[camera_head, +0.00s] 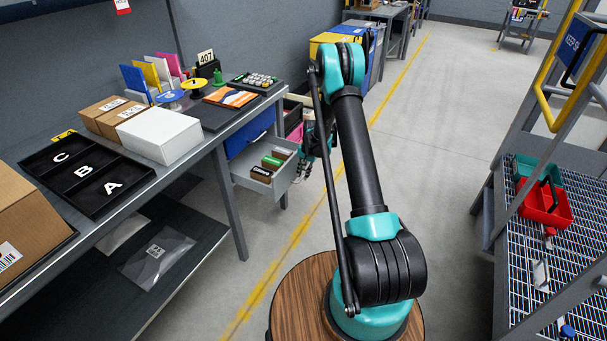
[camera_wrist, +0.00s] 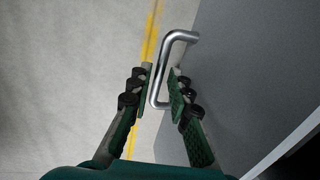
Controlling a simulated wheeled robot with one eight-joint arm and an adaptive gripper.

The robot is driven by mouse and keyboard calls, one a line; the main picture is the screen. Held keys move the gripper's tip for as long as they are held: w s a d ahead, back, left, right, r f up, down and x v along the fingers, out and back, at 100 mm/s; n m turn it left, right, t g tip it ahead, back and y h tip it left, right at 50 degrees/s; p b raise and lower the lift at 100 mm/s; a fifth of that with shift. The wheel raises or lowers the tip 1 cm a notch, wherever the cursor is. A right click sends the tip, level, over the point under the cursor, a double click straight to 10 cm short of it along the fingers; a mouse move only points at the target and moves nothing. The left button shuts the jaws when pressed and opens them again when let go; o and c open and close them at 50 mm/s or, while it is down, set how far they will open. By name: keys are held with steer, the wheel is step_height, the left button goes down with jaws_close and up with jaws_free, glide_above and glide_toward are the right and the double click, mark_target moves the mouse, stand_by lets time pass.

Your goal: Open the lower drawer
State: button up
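An open grey drawer (camera_head: 286,187) sticks out from under the left workbench in the head view, with small labelled boxes (camera_head: 273,161) inside. My gripper (camera_head: 308,168) is beside its far right side, mostly hidden behind my arm. In the wrist view my gripper (camera_wrist: 161,76) is open, with one finger on each side of a bent metal handle (camera_wrist: 155,92). Gaps show between the fingers and the bar. The handle is fixed to a plain grey panel (camera_wrist: 235,75). I cannot tell for certain which drawer this panel belongs to.
The workbench (camera_head: 190,160) carries a black lettered tray (camera_head: 85,178), a white box (camera_head: 160,134) and other goods. A rack with a red bin (camera_head: 545,204) stands at the right.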

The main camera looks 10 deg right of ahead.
steer(key=shift+c, duration=0.3)
jaws_close()
steer(key=shift+s+d, duration=0.45)
steer(key=shift+d, duration=0.2)
steer(key=shift+s+d, duration=0.45)
steer(key=shift+d, duration=0.2)
steer(key=shift+o, duration=0.3)
jaws_free()
step_height(320, 180, up, 12)
steer(key=s+d, duration=0.1)
steer(key=shift+d, duration=0.35)
steer(key=shift+s+f, duration=0.1)
